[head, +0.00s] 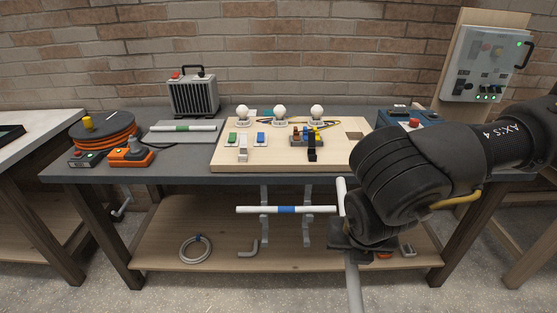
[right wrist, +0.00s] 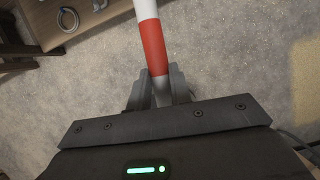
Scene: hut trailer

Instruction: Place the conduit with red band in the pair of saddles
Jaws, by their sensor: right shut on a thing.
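The conduit with red band shows in the right wrist view, a white tube with a red band (right wrist: 152,45). My right gripper (right wrist: 160,92) is shut on its grey part, just below the band. In the head view the held conduit (head: 354,288) stands roughly upright at the right front of the bench, and my right gripper (head: 352,250) and arm hide its middle and band. Two grey saddle brackets, left (head: 264,194) and right (head: 306,232), hang below the bench's front edge. A white conduit with blue band (head: 287,210) lies level across them. My left gripper is out of view.
A conduit with green band (head: 195,127) lies on a grey plate on the bench. A wooden board (head: 225,157) with lamps and switches is at the bench middle.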

